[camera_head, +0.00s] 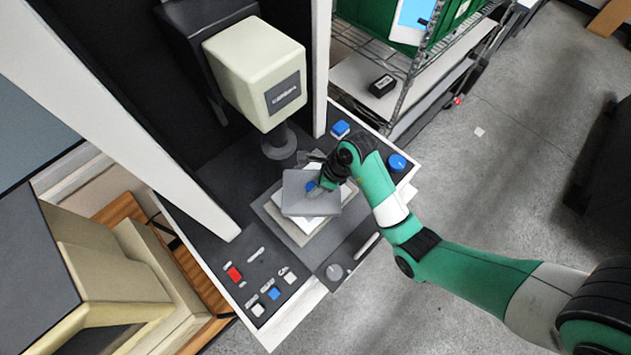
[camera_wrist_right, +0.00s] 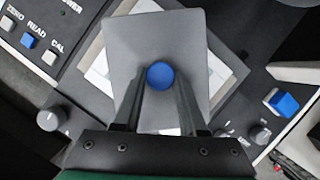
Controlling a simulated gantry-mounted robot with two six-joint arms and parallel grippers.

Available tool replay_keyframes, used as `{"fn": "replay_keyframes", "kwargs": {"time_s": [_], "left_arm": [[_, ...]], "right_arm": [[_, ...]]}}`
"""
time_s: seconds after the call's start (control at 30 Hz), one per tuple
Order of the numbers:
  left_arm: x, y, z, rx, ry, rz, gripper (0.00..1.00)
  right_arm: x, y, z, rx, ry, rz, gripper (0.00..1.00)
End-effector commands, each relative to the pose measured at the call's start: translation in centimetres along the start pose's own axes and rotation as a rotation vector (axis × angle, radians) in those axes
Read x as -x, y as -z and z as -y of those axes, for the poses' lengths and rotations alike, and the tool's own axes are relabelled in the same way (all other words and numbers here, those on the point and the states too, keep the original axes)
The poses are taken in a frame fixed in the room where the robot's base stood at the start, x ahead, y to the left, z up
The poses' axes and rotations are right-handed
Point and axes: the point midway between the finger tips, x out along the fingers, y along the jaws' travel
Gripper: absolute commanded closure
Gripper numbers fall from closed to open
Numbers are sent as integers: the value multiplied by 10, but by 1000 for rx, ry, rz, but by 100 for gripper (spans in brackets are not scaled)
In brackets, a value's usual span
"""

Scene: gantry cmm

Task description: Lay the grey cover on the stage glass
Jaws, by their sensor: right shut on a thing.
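The grey cover (camera_head: 297,197) is a flat rectangular plate with a round blue knob (camera_head: 311,186) on top. In the right wrist view the cover (camera_wrist_right: 188,38) lies below my fingers, and its blue knob (camera_wrist_right: 160,75) sits between the fingertips. My right gripper (camera_wrist_right: 160,82) is shut on the knob. The cover is over the stage glass (camera_head: 309,224), whose pale edge shows around it; it looks turned relative to the stage. I cannot tell whether the cover touches the glass. My left gripper is not in view.
The beige measuring head (camera_head: 245,60) with its dark lens (camera_head: 279,141) hangs behind the stage. A control panel with a red button (camera_head: 234,273) lies at front left. A blue-topped knob (camera_head: 397,162) and a blue button (camera_head: 340,129) are at right. A wire shelf stands behind.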

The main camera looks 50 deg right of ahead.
Motion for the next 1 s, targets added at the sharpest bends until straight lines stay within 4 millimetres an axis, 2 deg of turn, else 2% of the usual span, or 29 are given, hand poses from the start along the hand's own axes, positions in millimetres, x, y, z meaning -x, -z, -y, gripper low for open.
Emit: {"fn": "replay_keyframes", "kwargs": {"time_s": [0.23,0.27,0.4,0.67,0.77,0.87,1.0], "left_arm": [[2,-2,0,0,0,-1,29],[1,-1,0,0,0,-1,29],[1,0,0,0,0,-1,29],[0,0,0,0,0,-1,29],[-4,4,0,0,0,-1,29],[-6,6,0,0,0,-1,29],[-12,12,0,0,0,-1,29]], "right_arm": [[-3,1,0,0,0,0,100],[-2,1,0,-1,0,0,54],[-1,1,0,-1,0,0,29],[-1,0,0,-1,0,0,29],[5,-2,0,-1,0,0,29],[18,-2,1,-1,3,3,29],[53,-3,1,-2,4,4,29]]}}
